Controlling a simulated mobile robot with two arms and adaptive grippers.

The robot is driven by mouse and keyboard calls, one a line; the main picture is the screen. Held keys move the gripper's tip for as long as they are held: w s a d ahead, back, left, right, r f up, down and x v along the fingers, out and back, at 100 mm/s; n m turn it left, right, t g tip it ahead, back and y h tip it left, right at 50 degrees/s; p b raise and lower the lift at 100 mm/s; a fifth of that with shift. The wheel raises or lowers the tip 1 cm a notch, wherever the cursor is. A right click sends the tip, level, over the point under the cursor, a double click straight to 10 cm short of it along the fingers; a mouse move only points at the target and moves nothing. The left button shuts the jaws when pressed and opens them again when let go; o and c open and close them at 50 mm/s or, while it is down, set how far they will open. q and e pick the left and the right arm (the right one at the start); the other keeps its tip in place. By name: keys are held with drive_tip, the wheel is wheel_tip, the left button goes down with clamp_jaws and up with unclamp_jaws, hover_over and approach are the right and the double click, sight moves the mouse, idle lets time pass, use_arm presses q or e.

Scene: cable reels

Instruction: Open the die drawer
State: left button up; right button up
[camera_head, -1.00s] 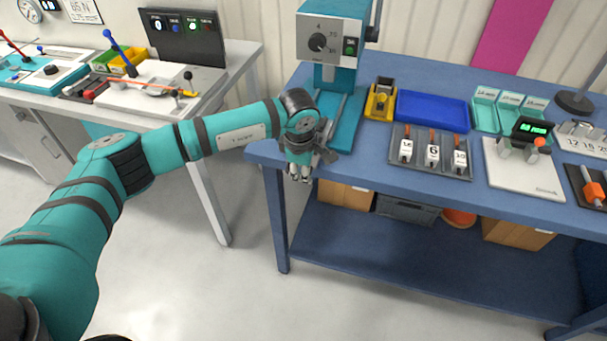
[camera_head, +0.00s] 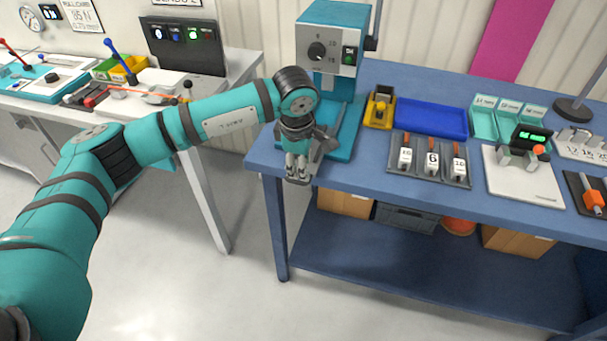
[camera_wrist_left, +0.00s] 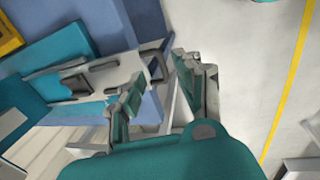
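The teal press (camera_head: 329,52) stands at the left end of the blue bench, with a dial and a green switch on its head. My left gripper (camera_head: 298,177) points down at the bench's front edge, in front of the press base (camera_head: 343,141). It covers the base's front left, so I cannot make out the die drawer there. In the left wrist view, my gripper (camera_wrist_left: 158,78) has its fingers apart. A grey bar-shaped handle (camera_wrist_left: 152,57) lies just beyond and partly between the fingertips; I see no clear contact. My right gripper is not in view.
A yellow block holder (camera_head: 379,108), a blue tray (camera_head: 431,117) and a grey rack of numbered tags (camera_head: 430,174) lie right of the press. A second bench (camera_head: 226,84) stands left across a floor gap. The floor before the blue bench is clear.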

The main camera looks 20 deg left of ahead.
use_arm(q)
drive_tip(key=r, duration=0.2)
drive_tip(key=s+r, duration=0.1)
drive_tip(key=r, duration=0.2)
drive_tip(key=shift+r, duration=0.1)
